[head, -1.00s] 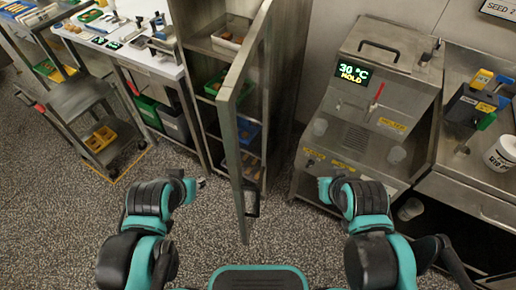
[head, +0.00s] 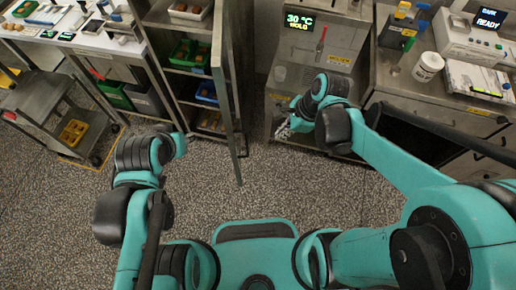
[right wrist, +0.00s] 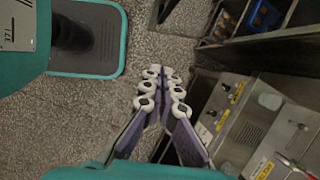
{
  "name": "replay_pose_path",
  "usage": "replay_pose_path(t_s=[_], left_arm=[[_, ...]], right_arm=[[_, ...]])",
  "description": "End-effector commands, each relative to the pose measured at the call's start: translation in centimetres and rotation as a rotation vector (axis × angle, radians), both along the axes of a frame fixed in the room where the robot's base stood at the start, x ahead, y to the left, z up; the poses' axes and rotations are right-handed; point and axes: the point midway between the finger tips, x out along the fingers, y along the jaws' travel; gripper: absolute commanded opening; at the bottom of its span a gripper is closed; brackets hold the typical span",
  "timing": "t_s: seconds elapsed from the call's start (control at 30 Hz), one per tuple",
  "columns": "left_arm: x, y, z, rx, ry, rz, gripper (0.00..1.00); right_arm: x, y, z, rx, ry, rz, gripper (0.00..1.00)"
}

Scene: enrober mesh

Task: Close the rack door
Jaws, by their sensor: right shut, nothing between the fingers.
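The rack door (head: 224,95) is a tall, narrow-looking steel panel in the head view. It stands open, jutting from the right side of the rack (head: 172,72) towards me, and the shelves are exposed. My right gripper (head: 283,130) is to the right of the door, in front of the steel machine, apart from the door. In the right wrist view my right gripper (right wrist: 163,75) has its fingers together, with nothing between them. My left arm is bent at the left in the head view, and its gripper fingers do not show.
The rack holds green and blue trays (head: 206,92). A steel machine with a "30 °C HOLD" display (head: 313,25) stands right of the door. A low cart (head: 48,105) and white-topped bench (head: 75,30) are at left. Speckled floor before the door is clear.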

Motion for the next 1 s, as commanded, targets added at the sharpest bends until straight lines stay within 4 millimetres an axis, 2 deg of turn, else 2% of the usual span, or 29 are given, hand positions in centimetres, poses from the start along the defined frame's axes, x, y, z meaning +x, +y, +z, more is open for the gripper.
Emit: replay_pose_path(t_s=[0.03, 0.1, 0.27, 0.73, 0.8, 1.0], left_arm=[[0.0, 0.0, 0.7, 0.000, 0.000, 0.000, 0.34], [0.0, 0.0, 0.9, 0.000, 0.000, 0.000, 0.34], [0.0, 0.0, 0.2, 0.000, 0.000, 0.000, 0.34], [0.0, 0.0, -4.1, 0.000, 0.000, 0.000, 0.34], [0.0, 0.0, -4.1, 0.000, 0.000, 0.000, 0.34], [0.0, 0.0, -4.4, 0.000, 0.000, 0.000, 0.34]], right_arm=[[0.2, 0.2, 0.4, 0.017, 0.033, -0.044, 0.00], [0.2, 0.5, 0.3, 0.033, 0.067, -0.089, 0.00], [0.2, 1.0, -1.1, 0.041, 0.084, -0.112, 0.00], [0.9, 4.4, -10.0, 0.040, 0.081, -0.108, 0.00], [1.1, 5.7, -9.5, 0.040, 0.082, -0.105, 0.00], [1.6, 7.7, -9.3, 0.039, 0.081, -0.109, 0.00]])
